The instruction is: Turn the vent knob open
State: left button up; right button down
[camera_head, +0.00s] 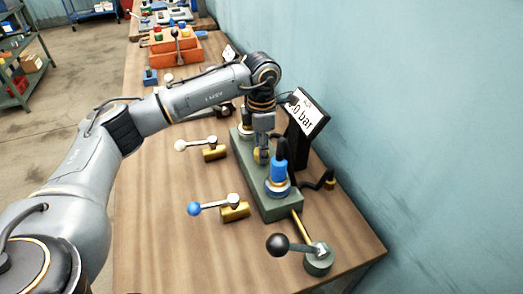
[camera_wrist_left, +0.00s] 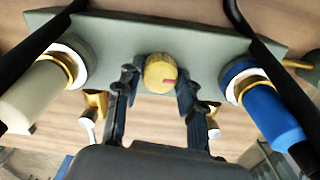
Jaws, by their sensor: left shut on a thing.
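The vent knob (camera_wrist_left: 160,73) is a small brass-yellow knob with a red mark on its face. It sits on the grey-green block (camera_wrist_left: 203,34), midway between a pale cylinder (camera_wrist_left: 38,92) and a blue cylinder (camera_wrist_left: 268,108). In the head view the knob (camera_head: 258,155) shows partly below my left gripper (camera_head: 263,148), which points down at the block. In the wrist view the two dark fingers of my left gripper (camera_wrist_left: 157,80) are on either side of the knob, shut on it. My right gripper is not in view.
A tilted sign reading "bar" (camera_head: 303,115) stands behind the block. Brass valves with a white-ball lever (camera_head: 182,145) and a blue-ball lever (camera_head: 195,208) stand on the wooden table (camera_head: 155,255). A black-ball lever (camera_head: 278,244) is in front. Orange boxes (camera_head: 173,63) stand farther back.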

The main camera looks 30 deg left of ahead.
pick_arm(q)
jog(key=shift+r+m, duration=0.1)
jog(key=shift+m, duration=0.2)
jog(key=o, duration=1.2)
notch_tip(320, 180, up, 12)
jog(key=shift+f, duration=0.1)
dwell(0.4)
